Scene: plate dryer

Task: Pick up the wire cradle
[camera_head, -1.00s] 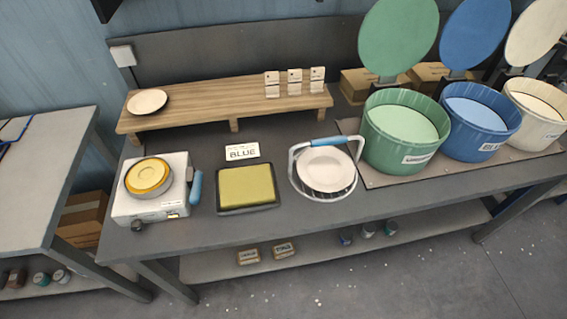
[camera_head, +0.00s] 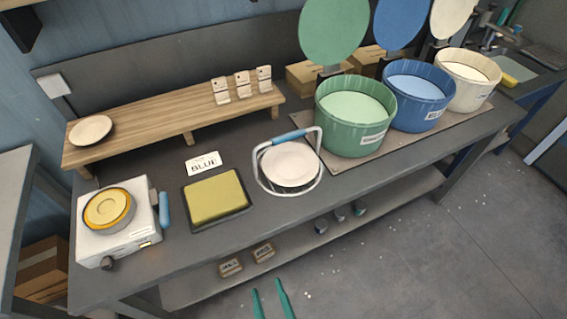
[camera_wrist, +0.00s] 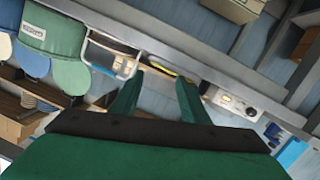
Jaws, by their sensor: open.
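The wire cradle (camera_head: 263,178) is a white wire basket with a blue grip (camera_head: 290,135) on its raised handle. It stands on the grey workbench, between the yellow pad and the green bucket, with a white plate (camera_head: 291,164) inside it. In the wrist view the cradle (camera_wrist: 126,66) shows beyond my fingers, up and to the left. My gripper (camera_head: 270,293) has two green fingers, apart and empty, low in front of the bench in the head view. In the wrist view its fingertips (camera_wrist: 158,78) are open with nothing between them.
Green (camera_head: 353,138), blue (camera_head: 408,115) and white (camera_head: 462,90) buckets with raised lids stand right of the cradle. A yellow pad in a black tray (camera_head: 217,224), a "BLUE" card (camera_head: 203,162) and a white burner unit (camera_head: 142,232) lie left. A wooden shelf (camera_head: 170,122) stands behind.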

